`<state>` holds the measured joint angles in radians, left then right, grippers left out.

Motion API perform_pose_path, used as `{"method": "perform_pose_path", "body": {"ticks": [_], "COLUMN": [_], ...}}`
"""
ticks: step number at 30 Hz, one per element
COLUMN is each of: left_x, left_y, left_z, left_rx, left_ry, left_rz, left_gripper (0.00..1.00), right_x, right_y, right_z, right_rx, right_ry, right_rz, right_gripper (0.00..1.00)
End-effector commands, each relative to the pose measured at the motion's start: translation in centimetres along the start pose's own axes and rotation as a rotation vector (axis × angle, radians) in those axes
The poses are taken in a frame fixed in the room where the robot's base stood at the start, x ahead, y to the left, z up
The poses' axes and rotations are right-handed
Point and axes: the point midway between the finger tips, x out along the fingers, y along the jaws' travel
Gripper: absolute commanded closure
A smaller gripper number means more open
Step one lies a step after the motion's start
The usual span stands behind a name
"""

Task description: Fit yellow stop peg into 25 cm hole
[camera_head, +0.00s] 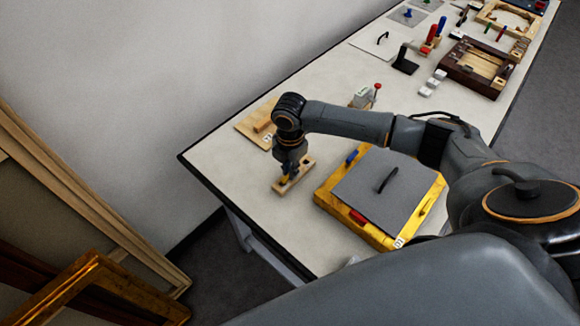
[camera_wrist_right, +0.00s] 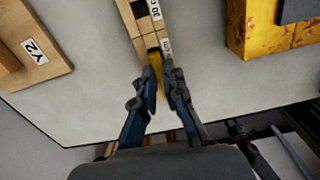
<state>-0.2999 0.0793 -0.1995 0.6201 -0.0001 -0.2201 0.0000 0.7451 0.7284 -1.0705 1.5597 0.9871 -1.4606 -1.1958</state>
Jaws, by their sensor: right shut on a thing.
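A small wooden block strip (camera_head: 304,168) lies on the table near its left end. It also shows in the right wrist view (camera_wrist_right: 133,22), with small labels on its top. My right gripper (camera_head: 286,179) is over the near end of this strip. In the right wrist view my right gripper (camera_wrist_right: 162,88) is shut on the yellow stop peg (camera_wrist_right: 155,64), held between its fingers. The peg's lower end meets or overlaps the strip in the picture; I cannot tell whether it sits in a hole. My left gripper is not in view.
A gold frame (camera_head: 325,199) with a grey handled panel (camera_head: 365,200) lies right of the strip. A wooden board labelled Y2 (camera_wrist_right: 50,50) lies left of it. Red and blue pegs, a dark wooden tray (camera_head: 448,72) and other parts stand farther back. The table's front edge is close.

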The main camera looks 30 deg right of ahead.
Motion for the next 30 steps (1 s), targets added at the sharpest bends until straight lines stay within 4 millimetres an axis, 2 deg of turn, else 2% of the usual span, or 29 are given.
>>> {"method": "perform_pose_path", "body": {"ticks": [5,6,9,19,24,27,30], "left_x": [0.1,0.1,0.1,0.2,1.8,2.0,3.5], "left_y": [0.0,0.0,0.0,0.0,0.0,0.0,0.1], "left_z": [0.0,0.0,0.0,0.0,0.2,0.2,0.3], "left_rx": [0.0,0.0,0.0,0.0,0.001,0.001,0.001], "left_ry": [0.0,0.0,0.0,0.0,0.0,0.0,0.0], "left_rz": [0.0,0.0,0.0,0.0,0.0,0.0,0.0], "left_gripper": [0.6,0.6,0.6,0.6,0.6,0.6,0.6], "right_x": [0.4,0.4,0.4,0.4,0.8,-1.7,-3.9], "right_y": [0.0,0.0,0.0,0.0,0.1,0.2,0.7], "right_z": [0.0,0.0,0.0,0.0,0.0,0.1,0.1], "right_rx": [0.0,0.0,0.0,0.0,0.0,-0.001,0.0], "right_ry": [0.0,0.0,-0.001,0.0,-0.001,-0.001,-0.001], "right_rz": [-0.001,0.0,0.0,0.0,0.003,0.006,0.009], "right_gripper": [1.0,0.88,0.67,0.67,0.67,0.67,0.67]}}
